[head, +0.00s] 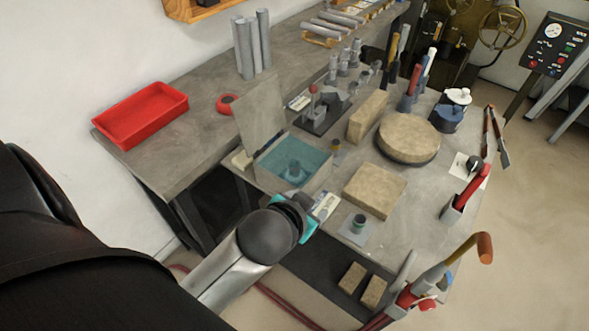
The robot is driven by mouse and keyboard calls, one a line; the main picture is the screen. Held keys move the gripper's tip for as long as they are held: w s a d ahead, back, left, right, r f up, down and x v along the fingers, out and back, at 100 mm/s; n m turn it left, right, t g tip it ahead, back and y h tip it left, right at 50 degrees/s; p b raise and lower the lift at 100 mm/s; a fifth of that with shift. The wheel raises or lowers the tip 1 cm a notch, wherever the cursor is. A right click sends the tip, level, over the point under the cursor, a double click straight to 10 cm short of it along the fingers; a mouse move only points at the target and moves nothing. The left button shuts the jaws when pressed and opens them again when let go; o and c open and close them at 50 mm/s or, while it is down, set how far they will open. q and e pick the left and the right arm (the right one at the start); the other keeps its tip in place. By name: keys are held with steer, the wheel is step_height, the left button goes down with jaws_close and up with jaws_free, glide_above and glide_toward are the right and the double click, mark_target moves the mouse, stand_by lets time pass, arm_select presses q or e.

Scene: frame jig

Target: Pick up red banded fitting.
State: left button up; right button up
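I cannot pick out a fitting with a clear red band. A small fitting with a red top (313,92) stands in a dark grey tray on the bench. A dark fitting with a green band (359,220) stands on a small grey plate, and a small brownish-topped fitting (336,147) stands behind the blue-green box. A blue-tinted fitting (294,170) sits in that box (292,162). My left gripper (306,216), teal and dark, is over the bench's front edge near the box. Its fingers are mostly hidden by its wrist. My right gripper is out of view.
A red tray (141,115) and a red ring (227,103) lie on the left bench. Tan blocks (375,190), a round tan slab (408,138) and a clear upright panel (259,112) stand around the box. Tall tools and holders line the right edge.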

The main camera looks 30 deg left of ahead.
arm_select(q)
steer(key=w+d+r+m+t+h, duration=0.25)
steer(key=w+r+t, duration=0.3)
steer(key=r, duration=0.45)
steer(key=w+d+r+m+t+h, duration=0.1)
steer(key=w+d+r+m+t, duration=0.2)
steer(key=w+r, duration=0.5)
steer(key=s+d+r+m+g+h, duration=0.3)
steer(key=d+r+m+g+h, duration=0.1)
steer(key=d+m+h, duration=0.4)
steer(key=s+d+r+m+g+h, duration=0.35)
steer(key=d+m+h, duration=0.4)
steer(key=m, duration=0.25)
steer(key=g+y, duration=0.9)
steer(key=y, duration=1)
glide_toward(294, 164)
steer(key=shift+m, duration=0.25)
steer(key=f, duration=0.4)
steer(key=shift+w+f+b, duration=0.25)
steer(key=shift+w+b, duration=0.15)
steer(key=shift+w+a+f+b, duration=0.1)
steer(key=shift+a+f+b, duration=0.15)
steer(key=shift+f, duration=1.25)
steer(key=shift+w+a+f+b, duration=0.1)
steer(key=shift+a+f, duration=0.2)
steer(key=shift+f, duration=1.25)
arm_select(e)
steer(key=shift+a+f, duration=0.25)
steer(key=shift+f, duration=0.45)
